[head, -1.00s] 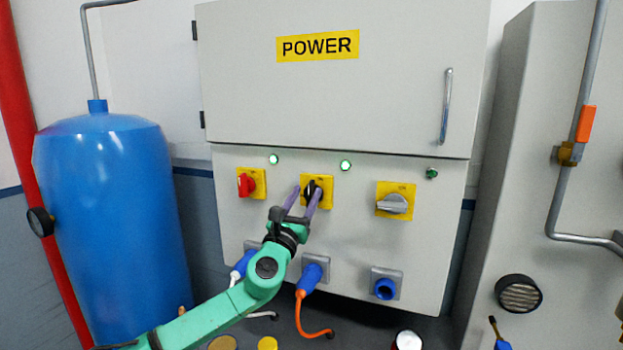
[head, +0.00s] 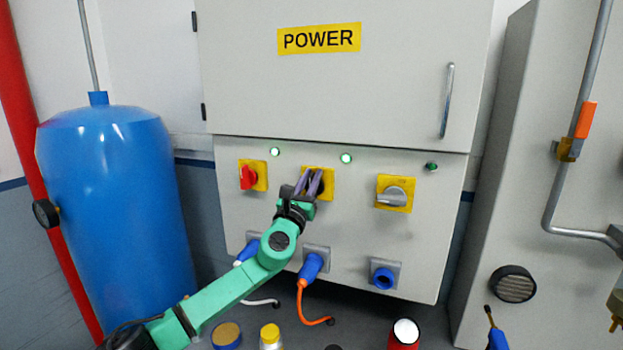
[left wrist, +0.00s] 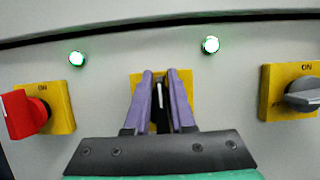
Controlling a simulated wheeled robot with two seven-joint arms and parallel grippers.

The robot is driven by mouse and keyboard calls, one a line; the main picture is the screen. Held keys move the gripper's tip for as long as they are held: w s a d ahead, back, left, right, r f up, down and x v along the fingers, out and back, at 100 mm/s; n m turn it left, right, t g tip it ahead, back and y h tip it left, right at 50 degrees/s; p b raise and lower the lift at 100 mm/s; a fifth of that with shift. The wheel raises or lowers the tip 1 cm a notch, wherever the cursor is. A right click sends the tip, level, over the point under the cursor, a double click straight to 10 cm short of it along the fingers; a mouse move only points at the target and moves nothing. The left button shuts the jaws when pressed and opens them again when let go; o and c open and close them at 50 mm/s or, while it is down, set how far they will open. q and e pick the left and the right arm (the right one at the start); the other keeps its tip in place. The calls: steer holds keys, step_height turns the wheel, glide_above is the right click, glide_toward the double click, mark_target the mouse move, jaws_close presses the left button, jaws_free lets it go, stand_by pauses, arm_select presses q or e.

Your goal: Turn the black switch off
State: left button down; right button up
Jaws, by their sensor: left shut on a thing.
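The black switch (left wrist: 160,94) sits on a yellow plate (head: 329,184) in the middle of the row on the grey power box. In the left wrist view its handle points upright, between the two purple fingers. My left gripper (head: 309,180) is shut on the handle and hides most of it in the head view. A lit green lamp (head: 346,158) is above and to the right of the switch. My right gripper is in neither view.
A red switch (head: 247,177) is to the left and a grey switch (head: 394,196) to the right. Blue plugs and a socket (head: 384,278) sit below. A blue tank (head: 115,220) stands at the left. Cans and bottles stand along the bottom.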

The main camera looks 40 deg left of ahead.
arm_select(q)
steer(key=shift+n, duration=0.4)
steer(key=shift+a+n+y, duration=0.15)
steer(key=shift+n+y, duration=0.45)
steer(key=shift+n, duration=0.1)
steer(key=a+f+n+g+y+p, duration=0.1)
steer(key=n+g, duration=0.1)
steer(key=n, duration=0.4)
steer(key=f+n+g+y+p, duration=0.1)
steer(key=n+g, duration=0.2)
steer(key=n, duration=0.4)
steer(key=s+a+f+n+g+y+p, duration=0.1)
steer(key=n+g, duration=0.1)
steer(key=n, duration=0.5)
steer(key=shift+a+f+g+y, duration=0.1)
steer(key=shift+a+g+y, duration=0.2)
steer(key=shift+g, duration=0.1)
steer(key=shift+f+n, duration=0.15)
steer(key=shift+n, duration=0.15)
steer(key=c, duration=0.8)
jaws_free()
steer(key=shift+o, duration=0.2)
steer(key=shift+s, duration=0.1)
